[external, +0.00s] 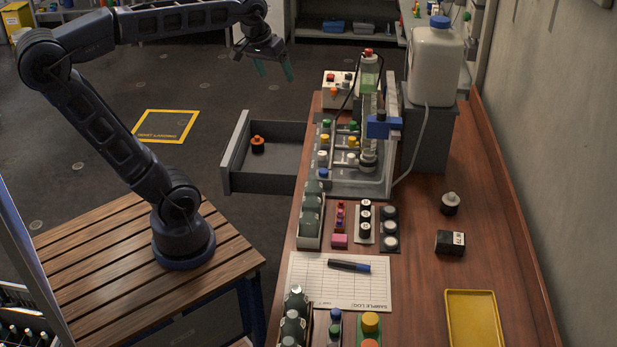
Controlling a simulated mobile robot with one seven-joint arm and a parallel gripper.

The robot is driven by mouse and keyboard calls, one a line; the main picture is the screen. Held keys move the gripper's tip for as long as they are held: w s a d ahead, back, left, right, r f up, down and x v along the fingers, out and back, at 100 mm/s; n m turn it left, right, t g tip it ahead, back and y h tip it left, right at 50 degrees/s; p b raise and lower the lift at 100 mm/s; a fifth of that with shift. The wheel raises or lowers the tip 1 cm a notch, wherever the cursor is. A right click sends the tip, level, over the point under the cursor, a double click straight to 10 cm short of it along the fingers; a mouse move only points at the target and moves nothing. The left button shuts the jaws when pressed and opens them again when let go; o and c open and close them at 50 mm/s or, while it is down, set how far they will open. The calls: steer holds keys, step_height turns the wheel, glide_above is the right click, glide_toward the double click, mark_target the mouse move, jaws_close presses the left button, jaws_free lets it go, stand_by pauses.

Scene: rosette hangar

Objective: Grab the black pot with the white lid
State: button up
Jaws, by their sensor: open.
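A small round black pot with a pale top (450,204) stands alone on the right part of the wooden bench, behind a small black box. Several short dark pots with pale tops (390,228) stand in a row near the middle of the bench, and darker ones with small white tops (365,217) stand just left of them. My gripper (273,70) is open with its greenish fingers pointing down. It is high at the upper left, beyond the drawer and away from all these pots, and it holds nothing.
An open grey drawer (232,165) juts left from the bench, with an orange-and-black item (257,144) inside. A clear tray (375,187) with apparatus and a large white jug (434,65) fill the back. A black box (450,242) and yellow tray (472,318) lie right.

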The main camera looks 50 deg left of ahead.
steer(key=w+d+r+n+g, duration=0.1)
steer(key=w+d+r+n, duration=0.15)
steer(key=w, duration=0.35)
steer(key=w+d+r+n, duration=0.1)
steer(key=w+d, duration=0.3)
steer(key=w, duration=0.2)
steer(key=n+g+h, duration=0.3)
steer(key=n, duration=0.8)
glide_above(451, 199)
steer(key=a, duration=0.3)
steer(key=f, duration=3.9)
steer(key=shift+w+d, duration=0.15)
steer(key=shift+w, duration=0.2)
steer(key=x, duration=0.4)
steer(key=shift+f, duration=0.2)
steer(key=shift+a+x, duration=0.15)
steer(key=shift+x, duration=1.35)
steer(key=shift+a+x, duration=0.15)
steer(key=shift+x, duration=1.3)
steer(key=shift+w+f, duration=0.1)
steer(key=shift+w, duration=0.1)
steer(key=c, duration=1.1)
